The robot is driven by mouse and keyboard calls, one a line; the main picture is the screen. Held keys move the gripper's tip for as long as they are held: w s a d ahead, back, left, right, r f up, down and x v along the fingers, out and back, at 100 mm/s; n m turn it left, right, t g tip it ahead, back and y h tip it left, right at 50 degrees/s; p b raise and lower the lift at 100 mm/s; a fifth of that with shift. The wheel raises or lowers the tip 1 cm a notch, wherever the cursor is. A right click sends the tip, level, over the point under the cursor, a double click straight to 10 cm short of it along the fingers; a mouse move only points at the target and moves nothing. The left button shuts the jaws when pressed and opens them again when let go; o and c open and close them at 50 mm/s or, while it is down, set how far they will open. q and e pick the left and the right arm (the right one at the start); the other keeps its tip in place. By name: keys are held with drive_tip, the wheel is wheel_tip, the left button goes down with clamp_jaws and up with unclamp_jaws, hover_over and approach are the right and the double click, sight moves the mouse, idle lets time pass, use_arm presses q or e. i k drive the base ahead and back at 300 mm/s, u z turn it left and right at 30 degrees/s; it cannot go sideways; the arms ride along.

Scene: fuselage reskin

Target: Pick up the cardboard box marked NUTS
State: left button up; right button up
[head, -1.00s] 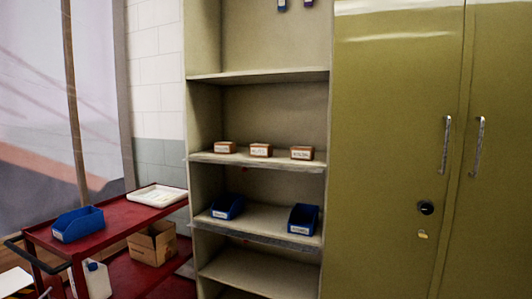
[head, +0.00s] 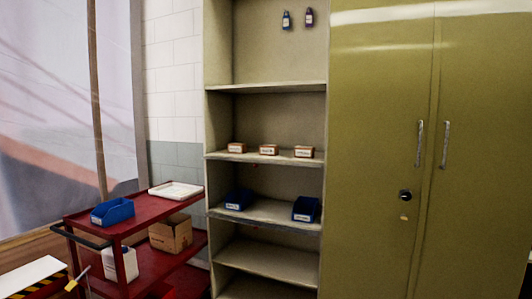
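Three small orange-brown cardboard boxes stand in a row on a middle shelf of the beige shelving unit (head: 265,88): a left box (head: 236,148), a middle box (head: 269,150) and a right box (head: 304,152). Each has a white label on its front. The lettering is too small to read with certainty, so I cannot tell for sure which one is marked NUTS. The boxes stand apart from each other near the shelf's front edge. Neither of my grippers is in view.
Two blue bins (head: 306,209) sit one shelf below. A red cart (head: 128,220) at left carries a blue bin (head: 112,212), a white tray (head: 176,190) and, lower, an open carton (head: 170,234). A closed olive cabinet (head: 380,150) stands right of the shelves.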

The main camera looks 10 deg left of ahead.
sight(268, 151)
drive_tip(key=u, duration=0.5)
drive_tip(key=i, duration=0.45)
drive_tip(key=u, duration=0.75)
drive_tip(key=i, duration=0.8)
drive_tip(key=z, duration=0.75)
drive_tip(key=i, duration=0.6)
drive_tip(key=z, duration=0.7)
